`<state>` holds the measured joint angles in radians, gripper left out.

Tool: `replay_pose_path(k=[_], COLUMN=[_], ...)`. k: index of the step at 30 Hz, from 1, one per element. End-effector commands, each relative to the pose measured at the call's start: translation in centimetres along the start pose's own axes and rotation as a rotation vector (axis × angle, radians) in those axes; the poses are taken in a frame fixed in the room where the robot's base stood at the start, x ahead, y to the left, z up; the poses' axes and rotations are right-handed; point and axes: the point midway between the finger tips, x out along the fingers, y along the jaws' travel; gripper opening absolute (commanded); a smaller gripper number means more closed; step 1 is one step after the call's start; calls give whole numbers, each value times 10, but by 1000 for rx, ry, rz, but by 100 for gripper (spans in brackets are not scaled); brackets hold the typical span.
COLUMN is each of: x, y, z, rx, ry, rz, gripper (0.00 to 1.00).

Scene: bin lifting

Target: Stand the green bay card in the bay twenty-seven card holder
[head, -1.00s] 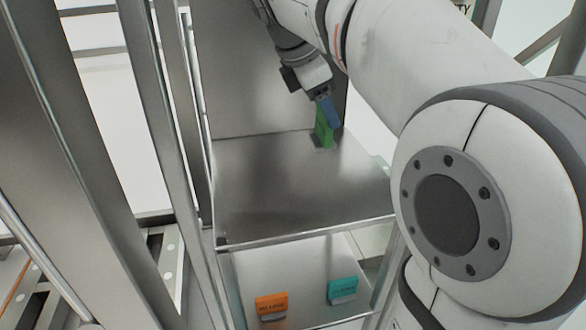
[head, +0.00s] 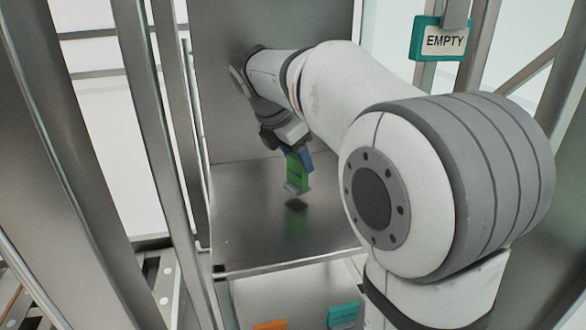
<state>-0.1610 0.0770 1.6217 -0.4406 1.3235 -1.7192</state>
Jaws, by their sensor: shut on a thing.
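The green bay card (head: 297,174) is in the jaws of my gripper (head: 303,161), whose blue fingertips are shut on its upper part. The card hangs slightly tilted above the metal shelf (head: 240,235). A grey piece shows at its lower end, and a dark shadow lies on the shelf beneath, apart from it. Any writing on the card is too small to read. I cannot make out which holder is that of bay twenty-seven.
A teal card reading EMPTY (head: 443,41) hangs in a grey clip at the upper right. An orange card (head: 270,324) and a teal card (head: 343,315) stand on a lower shelf. Metal uprights (head: 160,110) stand at the left. The upper shelf around the card is clear.

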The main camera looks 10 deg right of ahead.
Motion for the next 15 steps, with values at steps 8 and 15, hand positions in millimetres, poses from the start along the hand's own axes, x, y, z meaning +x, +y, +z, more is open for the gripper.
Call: replay_pose_path(k=[8, 15], x=[18, 20], y=[-1, -1], z=[-8, -9], rx=[1, 1], ry=[0, 0], rz=[0, -1], gripper=[0, 58])
